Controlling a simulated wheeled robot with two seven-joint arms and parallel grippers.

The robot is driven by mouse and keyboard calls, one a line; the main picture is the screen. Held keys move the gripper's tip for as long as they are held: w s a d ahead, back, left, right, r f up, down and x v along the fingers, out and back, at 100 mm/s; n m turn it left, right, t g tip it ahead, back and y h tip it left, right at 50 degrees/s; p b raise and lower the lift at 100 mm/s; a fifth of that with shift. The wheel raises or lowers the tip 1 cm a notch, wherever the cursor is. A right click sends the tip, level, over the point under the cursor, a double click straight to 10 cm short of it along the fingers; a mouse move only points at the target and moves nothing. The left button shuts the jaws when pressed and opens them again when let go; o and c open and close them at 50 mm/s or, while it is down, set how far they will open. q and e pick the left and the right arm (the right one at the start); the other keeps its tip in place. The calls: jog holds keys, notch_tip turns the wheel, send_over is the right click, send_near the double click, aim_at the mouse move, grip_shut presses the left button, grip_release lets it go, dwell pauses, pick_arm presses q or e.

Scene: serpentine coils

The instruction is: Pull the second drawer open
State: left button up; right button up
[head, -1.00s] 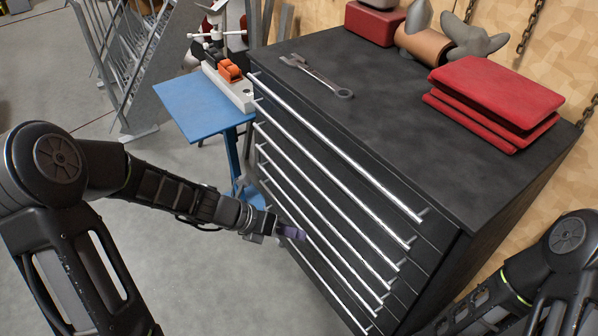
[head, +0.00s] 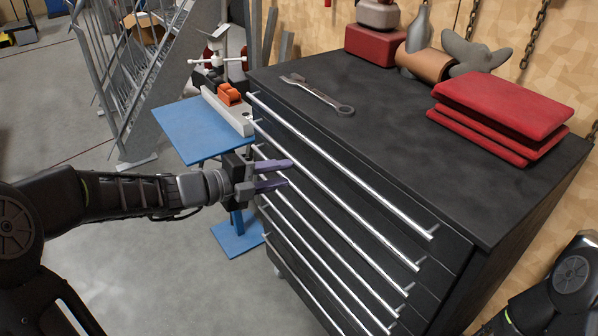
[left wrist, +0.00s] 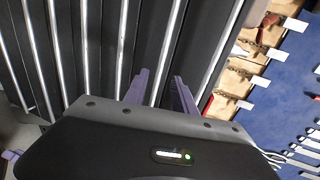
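The black drawer cabinet (head: 480,235) has several long silver bar handles on its front, and its drawers look shut. The second drawer's handle (head: 340,199) is the second bar from the top. My left gripper (head: 284,173) is in front of the upper drawers near their left end, with its purple fingers apart and pointing at the front. In the left wrist view, a handle bar (left wrist: 171,45), second from the right, runs between the open fingers (left wrist: 160,88). Contact cannot be made out. My right gripper is out of view.
On the cabinet top lie a wrench (head: 318,95), red folded cloths (head: 505,108) and a red box (head: 372,48). A blue stand (head: 195,130) is close behind my left gripper. Grey railings (head: 150,80) stand farther back. The floor at front left is clear.

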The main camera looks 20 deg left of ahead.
aim_at(303, 170)
pick_arm(q)
jog(key=b+x, duration=0.1)
jog(key=x, duration=0.4)
jog(key=shift+w+d+f, duration=0.15)
jog(key=shift+w+d, duration=0.1)
jog(key=shift+w, duration=0.05)
jog(key=shift+c, duration=0.4)
grip_shut()
dwell(0.7)
